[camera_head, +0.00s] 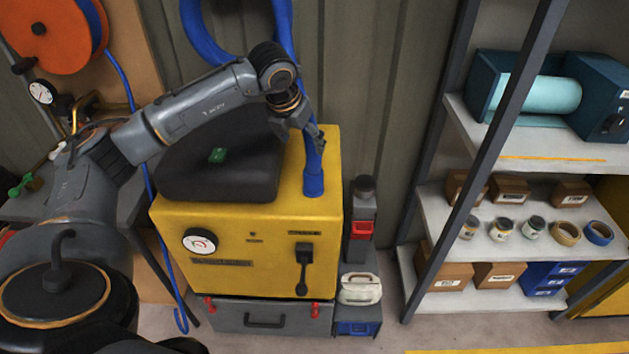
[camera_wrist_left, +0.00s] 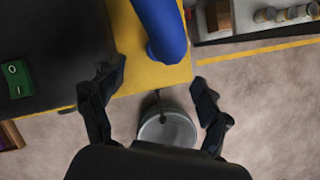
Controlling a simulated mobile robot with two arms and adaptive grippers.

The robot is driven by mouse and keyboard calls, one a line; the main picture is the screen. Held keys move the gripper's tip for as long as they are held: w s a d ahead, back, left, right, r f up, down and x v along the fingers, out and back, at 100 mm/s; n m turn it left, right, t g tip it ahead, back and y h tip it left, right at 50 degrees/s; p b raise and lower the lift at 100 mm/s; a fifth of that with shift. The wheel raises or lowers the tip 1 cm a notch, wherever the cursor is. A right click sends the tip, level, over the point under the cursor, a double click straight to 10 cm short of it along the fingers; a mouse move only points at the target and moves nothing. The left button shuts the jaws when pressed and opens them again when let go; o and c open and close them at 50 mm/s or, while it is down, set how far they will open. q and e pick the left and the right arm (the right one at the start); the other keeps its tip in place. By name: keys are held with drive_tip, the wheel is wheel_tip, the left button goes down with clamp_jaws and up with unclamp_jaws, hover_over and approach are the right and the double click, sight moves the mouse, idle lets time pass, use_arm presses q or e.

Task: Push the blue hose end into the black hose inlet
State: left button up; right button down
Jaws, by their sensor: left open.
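The blue hose (camera_head: 314,160) comes down from the top of the head view to the right part of the yellow machine's top (camera_head: 327,150). Its wider end cuff (camera_head: 313,186) is at the machine's top near the front edge. I cannot make out the black hose inlet; whether the end is seated is unclear. My left gripper (camera_head: 308,130) is at the hose's upper part, above the cuff. In the left wrist view, my left gripper (camera_wrist_left: 158,86) is open with nothing clearly between its fingertips, and the blue hose (camera_wrist_left: 161,30) shows just beyond them. My right gripper is not in view.
A black housing (camera_head: 225,165) with a green switch sits on the machine's left, under my left arm. A grey case (camera_head: 268,316) stands below. A shelf rack (camera_head: 490,205) with boxes and rolls stands at the right. A round grey container (camera_wrist_left: 167,130) shows in the wrist view.

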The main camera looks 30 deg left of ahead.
use_arm(q)
drive_tip(key=p, duration=0.2)
hover_over(313, 170)
drive_tip(key=s, duration=0.2)
drive_tip(key=f, duration=0.7)
drive_tip(key=shift+w+a, duration=0.2)
drive_tip(key=shift+w, duration=0.05)
drive_tip(key=shift+w+f, duration=0.2)
drive_tip(key=shift+f, duration=0.35)
drive_tip(key=shift+f, duration=0.1)
drive_tip(key=shift+d+f+p, duration=0.1)
drive_tip(key=shift+f+p, duration=0.2)
drive_tip(key=shift+f, duration=0.05)
drive_tip(key=p+x, duration=0.1)
drive_tip(key=x, duration=0.2)
drive_tip(key=shift+d+f, duration=0.15)
drive_tip(key=shift+f, duration=0.2)
drive_tip(key=shift+w+f, duration=0.1)
drive_tip(key=shift+f, duration=0.25)
